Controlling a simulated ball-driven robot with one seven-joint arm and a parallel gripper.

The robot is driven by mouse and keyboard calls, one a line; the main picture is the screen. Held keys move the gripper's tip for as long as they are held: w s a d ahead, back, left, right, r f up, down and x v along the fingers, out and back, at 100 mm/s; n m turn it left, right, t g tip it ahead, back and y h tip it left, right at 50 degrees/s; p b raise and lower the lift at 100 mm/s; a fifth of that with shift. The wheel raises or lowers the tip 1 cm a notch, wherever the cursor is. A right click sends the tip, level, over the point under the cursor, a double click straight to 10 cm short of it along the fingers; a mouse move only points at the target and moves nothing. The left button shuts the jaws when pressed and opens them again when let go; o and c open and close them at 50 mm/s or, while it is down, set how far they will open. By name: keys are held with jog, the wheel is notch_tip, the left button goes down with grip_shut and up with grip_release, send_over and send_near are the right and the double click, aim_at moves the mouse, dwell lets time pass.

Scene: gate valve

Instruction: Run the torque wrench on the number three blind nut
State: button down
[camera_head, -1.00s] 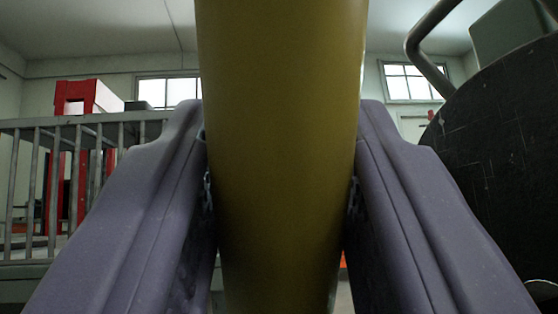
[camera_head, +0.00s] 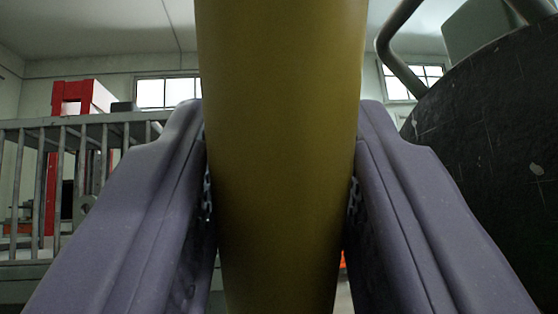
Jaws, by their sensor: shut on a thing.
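A thick yellow cylinder (camera_head: 282,130) fills the middle of the view from the top edge to the bottom. It looks like a tool's body or handle, perhaps the torque wrench, but its ends are out of view. My gripper (camera_head: 281,185) has its two purple-grey fingers pressed on the left and right sides of the cylinder, shut on it. No blind nut can be made out. The cylinder hides whatever lies straight ahead.
A large dark scratched round body (camera_head: 490,150) stands close at the right, with a grey bent pipe (camera_head: 395,62) above it. A grey railing (camera_head: 70,150) runs along the left, with a red and white machine (camera_head: 85,100) behind it. Windows (camera_head: 167,92) are in the far wall.

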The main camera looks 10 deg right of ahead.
jog(key=shift+d, duration=1.25)
jog(key=shift+d+r, duration=0.15)
jog(key=shift+d, duration=0.7)
dwell(3.0)
jog(key=shift+s+b, duration=0.1)
jog(key=shift+b, duration=0.3)
dwell(0.9)
dwell(1.6)
